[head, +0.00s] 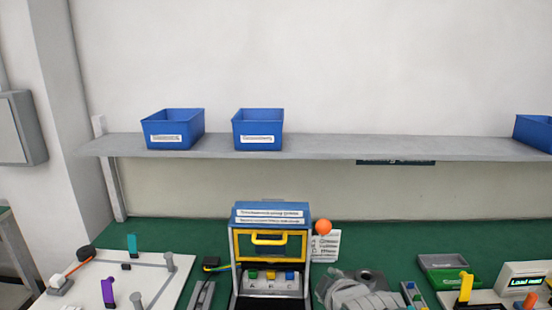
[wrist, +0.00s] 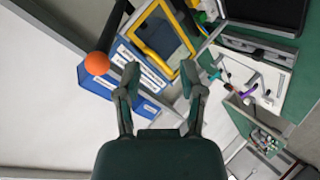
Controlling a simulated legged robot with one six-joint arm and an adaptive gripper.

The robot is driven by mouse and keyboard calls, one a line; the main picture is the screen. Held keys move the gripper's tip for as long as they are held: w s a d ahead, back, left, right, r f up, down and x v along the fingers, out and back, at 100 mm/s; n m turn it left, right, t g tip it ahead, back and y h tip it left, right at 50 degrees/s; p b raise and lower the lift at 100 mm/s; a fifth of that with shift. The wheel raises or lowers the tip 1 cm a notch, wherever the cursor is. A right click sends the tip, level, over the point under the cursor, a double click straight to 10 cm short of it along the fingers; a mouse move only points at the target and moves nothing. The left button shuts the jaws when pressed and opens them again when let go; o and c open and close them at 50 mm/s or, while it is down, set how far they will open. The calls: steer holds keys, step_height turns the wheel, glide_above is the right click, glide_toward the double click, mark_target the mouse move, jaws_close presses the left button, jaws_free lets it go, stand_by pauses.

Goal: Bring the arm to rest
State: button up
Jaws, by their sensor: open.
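My gripper (wrist: 160,72) shows in the wrist view with its two fingers spread apart and nothing between them. Past the fingertips lie the blue, labelled top of the station (wrist: 140,68) and its yellow-framed window (wrist: 158,38). I cannot make out my gripper in the head view. There the blue station (head: 270,214) stands on the green bench, with its yellow frame and handle (head: 268,238) upright at the front. A grey rounded shape (head: 350,290) sits to its right, cut by the lower edge; I cannot tell what it is.
An orange ball (head: 323,227) stands beside the station; it also shows in the wrist view (wrist: 97,63). A shelf (head: 330,146) with blue bins (head: 258,128) runs along the wall. A white board (head: 120,280) with posts lies left, a green tray (head: 448,272) right.

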steer(key=s+d+m+g, duration=0.2)
steer(key=s+m+g, duration=0.1)
steer(key=s+m, duration=0.3)
steer(key=s+d+m+g+h, duration=0.1)
steer(key=s+d+m+g, duration=0.2)
steer(key=s+m, duration=0.3)
steer(key=s, duration=0.5)
steer(key=shift+s, duration=0.2)
steer(key=shift+w+d, duration=0.1)
stand_by(0.8)
